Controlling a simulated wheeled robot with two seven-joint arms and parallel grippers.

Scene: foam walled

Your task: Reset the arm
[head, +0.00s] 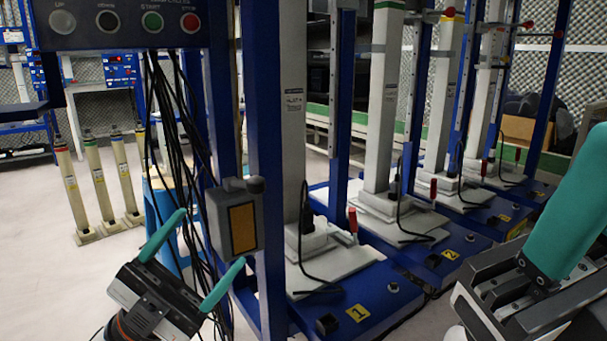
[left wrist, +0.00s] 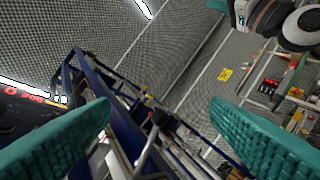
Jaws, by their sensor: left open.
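My left gripper (head: 192,262) is at the lower left of the head view, in front of the blue test frame. Its two teal fingers stand wide apart with nothing between them. In the left wrist view the fingers (left wrist: 160,128) also show apart, with the blue frame (left wrist: 105,85) beyond them. Part of my right gripper, with a large teal finger (head: 575,205), shows at the right edge of the head view. Its other fingertip is cut off or hidden, so its opening cannot be judged.
A control panel (head: 130,22) with buttons hangs at the upper left. Cables and a grey box (head: 232,220) are close to my left gripper. Blue bases with white columns (head: 292,110) stand in a row. Pale posts (head: 96,185) stand on the open floor (head: 40,270) at left.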

